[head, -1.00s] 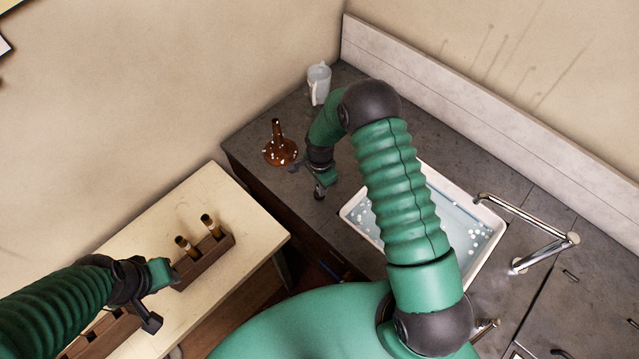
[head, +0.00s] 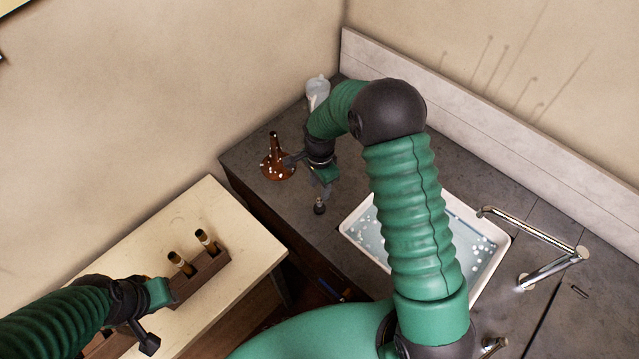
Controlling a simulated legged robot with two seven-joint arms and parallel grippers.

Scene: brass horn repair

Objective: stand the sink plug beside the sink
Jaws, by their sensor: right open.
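The sink plug (head: 319,207), a small dark piece with a narrow top, stands upright on the grey counter, left of the sink. The sink (head: 349,226) is a white-rimmed basin of water with white flecks, partly hidden behind my right arm. My right gripper (head: 322,187) is open just above the plug, and the plug looks free of it.
A brown cone-shaped piece on a round base (head: 276,163) stands left of my right gripper. A white jug (head: 317,91) is behind my right arm. The chrome tap (head: 535,235) is right of the sink. The wooden rack (head: 205,275) holds brass-coloured pieces on a pale table (head: 215,205).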

